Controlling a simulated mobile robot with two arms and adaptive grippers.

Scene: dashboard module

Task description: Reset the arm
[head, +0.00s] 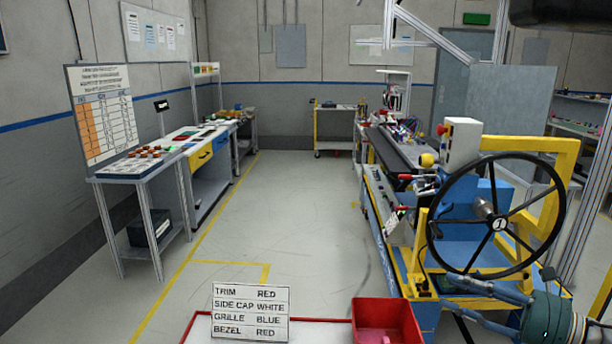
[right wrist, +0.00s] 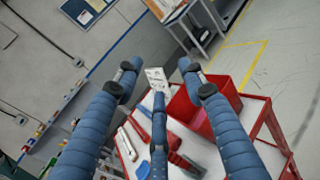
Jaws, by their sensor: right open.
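My right gripper (head: 447,292) is at the lower right of the head view, in front of the black steering wheel (head: 497,214) and the blue and yellow fixture. Its blue fingers (right wrist: 157,80) are spread apart in the right wrist view, with nothing between them. My left arm and gripper are not in view.
A red-rimmed cart top (head: 310,321) is at the bottom, with a red bin (head: 385,322) and a card listing part colors (head: 250,312). Parts lie on it in the wrist view. A button table (head: 140,165) stands left. The central floor is clear.

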